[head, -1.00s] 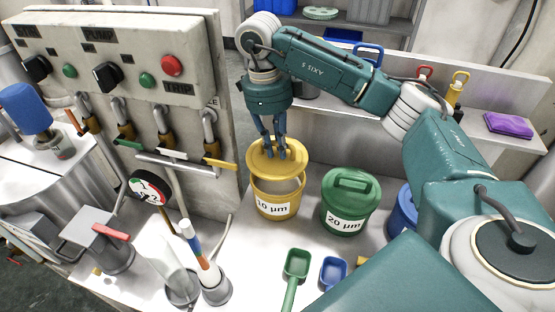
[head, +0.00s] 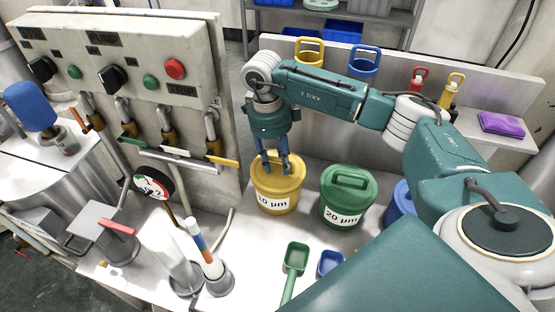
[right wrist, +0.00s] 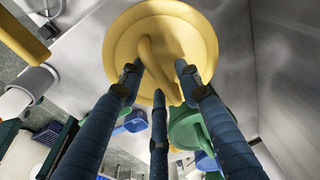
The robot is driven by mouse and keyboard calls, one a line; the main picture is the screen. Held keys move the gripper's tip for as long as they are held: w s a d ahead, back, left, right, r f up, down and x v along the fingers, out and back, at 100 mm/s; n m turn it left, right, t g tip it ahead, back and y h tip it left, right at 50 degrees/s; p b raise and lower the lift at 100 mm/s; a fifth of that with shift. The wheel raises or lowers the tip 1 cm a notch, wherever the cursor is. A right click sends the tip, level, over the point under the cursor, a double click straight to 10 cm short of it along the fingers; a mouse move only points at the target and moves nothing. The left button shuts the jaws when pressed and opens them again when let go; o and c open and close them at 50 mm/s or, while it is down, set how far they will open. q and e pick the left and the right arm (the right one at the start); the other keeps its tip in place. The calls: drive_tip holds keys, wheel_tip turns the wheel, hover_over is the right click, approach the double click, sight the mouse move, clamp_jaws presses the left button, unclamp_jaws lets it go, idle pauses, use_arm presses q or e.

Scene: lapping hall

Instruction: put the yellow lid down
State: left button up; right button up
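The yellow lid (head: 292,184) lies on the yellow tub (head: 277,204) labelled 10 µm in the head view, covering its opening. It looks about level; whether it is fully seated I cannot tell. In the right wrist view the lid (right wrist: 115,45) fills the upper middle, with its curved handle (right wrist: 152,68) between my fingers. My right gripper (head: 276,170) is over the lid from above, its fingertips around the handle. The right wrist view shows the fingers (right wrist: 158,75) spread, with a gap beside the handle. My left gripper is not in view.
A green lidded tub (head: 347,199) labelled 20 µm stands to the right, with a blue tub (head: 399,208) beyond. A green scoop (head: 295,258) and a blue scoop (head: 331,262) lie in front. The pump panel (head: 120,85) stands close on the left.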

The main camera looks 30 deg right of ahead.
sight(274, 159)
drive_tip(key=shift+r, duration=0.1)
drive_tip(key=r+b, duration=0.1)
drive_tip(key=r, duration=0.3)
drive_tip(key=r+b, duration=0.1)
drive_tip(key=r, duration=0.1)
drive_tip(key=shift+w+a+r+b, duration=0.25)
drive_tip(key=shift+w+a+b, duration=0.05)
drive_tip(key=shift+w+b, duration=0.1)
wheel_tip(274, 159, up, 5)
drive_tip(key=shift+w+a+r, duration=0.15)
drive_tip(key=shift+r, duration=0.05)
drive_tip(key=shift+f, duration=0.1)
